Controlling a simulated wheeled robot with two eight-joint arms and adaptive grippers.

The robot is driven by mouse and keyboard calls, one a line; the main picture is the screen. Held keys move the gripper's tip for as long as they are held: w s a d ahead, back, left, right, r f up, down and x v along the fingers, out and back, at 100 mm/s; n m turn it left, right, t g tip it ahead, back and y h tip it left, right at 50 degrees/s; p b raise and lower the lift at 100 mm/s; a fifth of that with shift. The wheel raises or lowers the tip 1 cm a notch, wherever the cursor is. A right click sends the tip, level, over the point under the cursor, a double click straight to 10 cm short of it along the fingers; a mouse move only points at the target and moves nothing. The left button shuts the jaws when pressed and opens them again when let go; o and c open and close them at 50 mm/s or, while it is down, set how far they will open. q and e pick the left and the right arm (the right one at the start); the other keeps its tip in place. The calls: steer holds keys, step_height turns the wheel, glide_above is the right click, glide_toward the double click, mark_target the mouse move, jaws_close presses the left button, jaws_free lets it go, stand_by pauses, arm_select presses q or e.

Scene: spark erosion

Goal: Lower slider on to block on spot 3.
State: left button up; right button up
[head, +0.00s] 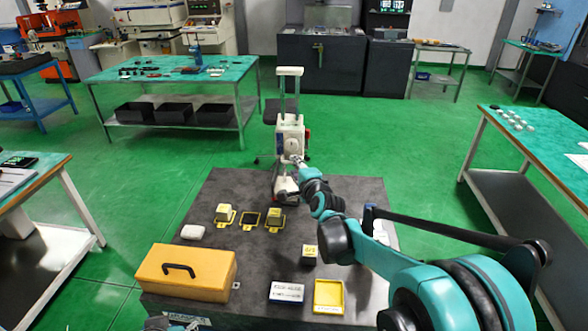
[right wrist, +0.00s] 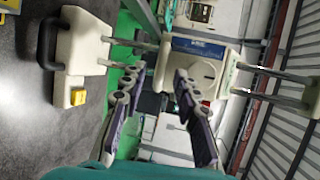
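A cream stand has a base (head: 285,187) at the back of the dark table, two upright rods and a top bar (head: 290,71). Its slider (head: 291,135) sits partway up the rods, above the base. The slider also shows in the right wrist view (right wrist: 190,68), turned sideways. My right gripper (head: 297,160) reaches the front of the slider. Yellow-framed spots lie in a row; the left block (head: 224,212) and right block (head: 274,214) stand on two, and the middle spot (head: 250,220) is empty.
A yellow case (head: 186,271), a white labelled box (head: 287,292), a yellow tray (head: 328,296) and a loose block (head: 310,254) stand at the front. A white lump (head: 193,232) lies left. My right arm crosses the table's right side.

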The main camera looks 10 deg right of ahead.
steer(key=shift+x, duration=0.95)
jaws_close()
steer(key=shift+f, duration=0.1)
